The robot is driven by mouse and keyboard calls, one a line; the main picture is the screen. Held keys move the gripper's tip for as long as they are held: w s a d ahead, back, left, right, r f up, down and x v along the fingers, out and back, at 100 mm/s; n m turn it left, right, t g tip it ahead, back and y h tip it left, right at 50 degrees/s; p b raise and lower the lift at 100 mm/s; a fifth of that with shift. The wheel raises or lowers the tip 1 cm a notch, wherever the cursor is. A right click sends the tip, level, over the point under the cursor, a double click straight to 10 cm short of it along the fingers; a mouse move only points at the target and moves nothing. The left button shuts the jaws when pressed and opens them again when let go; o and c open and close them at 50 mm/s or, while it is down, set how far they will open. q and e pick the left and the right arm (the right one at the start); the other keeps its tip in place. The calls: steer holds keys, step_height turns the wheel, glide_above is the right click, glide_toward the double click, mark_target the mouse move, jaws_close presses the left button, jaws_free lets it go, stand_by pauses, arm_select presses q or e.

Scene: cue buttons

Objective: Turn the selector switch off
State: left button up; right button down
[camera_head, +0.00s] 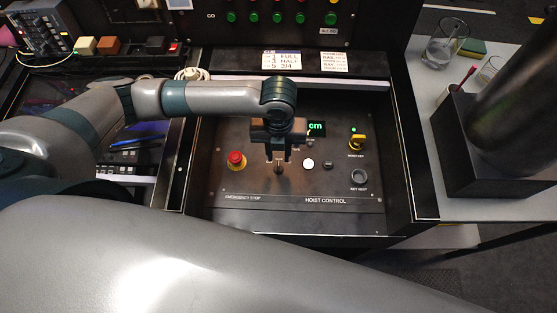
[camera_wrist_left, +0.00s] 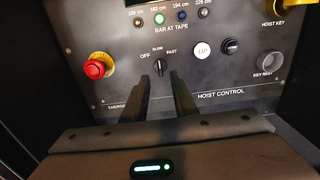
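The selector switch (camera_wrist_left: 160,67) is a small black knob on the dark hoist control panel, marked OFF, SLOW and FAST. Its handle looks roughly upright, toward SLOW, though it is small in the left wrist view. My left gripper (camera_wrist_left: 159,92) is open, with one finger on each side below the knob and nothing between them. In the head view my left gripper (camera_head: 278,166) points down at the panel and hides the switch. My right gripper is not in view.
A red emergency stop button (camera_wrist_left: 95,68) is left of the switch. A white button (camera_wrist_left: 202,49), a black button (camera_wrist_left: 229,46), a yellow hoist key (camera_head: 357,143) and a key nest (camera_head: 359,176) are to the right. Raised console edges (camera_head: 408,150) border the panel.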

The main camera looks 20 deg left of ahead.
mark_target(278, 166)
arm_select(q)
steer(key=shift+f+p, duration=0.35)
steer(key=shift+f, duration=2.7)
steer(key=shift+c, duration=0.4)
jaws_close()
